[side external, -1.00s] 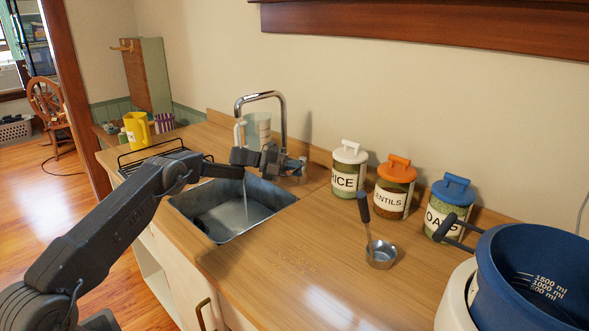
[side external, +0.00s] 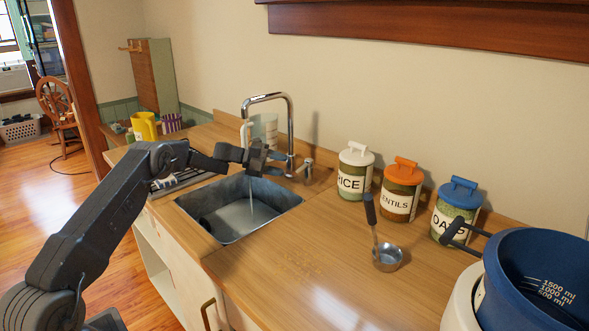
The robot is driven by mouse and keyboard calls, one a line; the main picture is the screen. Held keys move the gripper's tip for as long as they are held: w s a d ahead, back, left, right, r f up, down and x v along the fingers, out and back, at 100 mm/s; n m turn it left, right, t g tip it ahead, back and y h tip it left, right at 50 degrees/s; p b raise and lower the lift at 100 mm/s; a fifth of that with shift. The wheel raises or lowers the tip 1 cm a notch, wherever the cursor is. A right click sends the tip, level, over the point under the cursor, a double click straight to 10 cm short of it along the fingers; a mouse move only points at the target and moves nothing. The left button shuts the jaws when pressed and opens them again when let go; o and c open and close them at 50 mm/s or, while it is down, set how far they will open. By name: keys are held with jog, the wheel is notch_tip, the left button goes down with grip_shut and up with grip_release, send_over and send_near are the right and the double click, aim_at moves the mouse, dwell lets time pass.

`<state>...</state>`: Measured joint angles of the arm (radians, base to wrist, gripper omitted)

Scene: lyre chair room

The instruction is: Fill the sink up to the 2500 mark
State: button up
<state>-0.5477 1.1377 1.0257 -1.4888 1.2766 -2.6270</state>
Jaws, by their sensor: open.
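The metal sink (side external: 277,196) is set into the wooden counter, with some water (side external: 243,217) in its bottom. A thin stream falls into it from the curved chrome faucet (side external: 289,115). No level marks on the sink can be made out. My gripper (side external: 277,163) is above the sink's back edge, in front of the faucet, with its fingers apart and nothing seen between them. A small faucet handle (side external: 306,169) stands at the right of the faucet base, to the right of my fingertips and apart from them.
A clear pitcher (side external: 265,128) stands behind the faucet. The rice jar (side external: 353,175), lentils jar (side external: 400,192) and oats jar (side external: 456,211) line the wall. A ladle (side external: 387,257) and a blue pot (side external: 535,275) with ml marks are at right. The front counter is clear.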

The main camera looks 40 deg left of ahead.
jog(key=v, duration=0.6)
jog(key=shift+s+a, duration=0.25)
jog(key=shift+r, duration=0.1)
jog(key=m+t+y, duration=0.3)
jog(key=m+y, duration=1.2)
jog(key=y, duration=0.4)
send_near(298, 172)
jog(key=x, duration=1.2)
jog(key=shift+s+a, duration=0.1)
jog(key=shift+s, duration=0.1)
jog(key=shift+c, duration=0.3)
grip_shut()
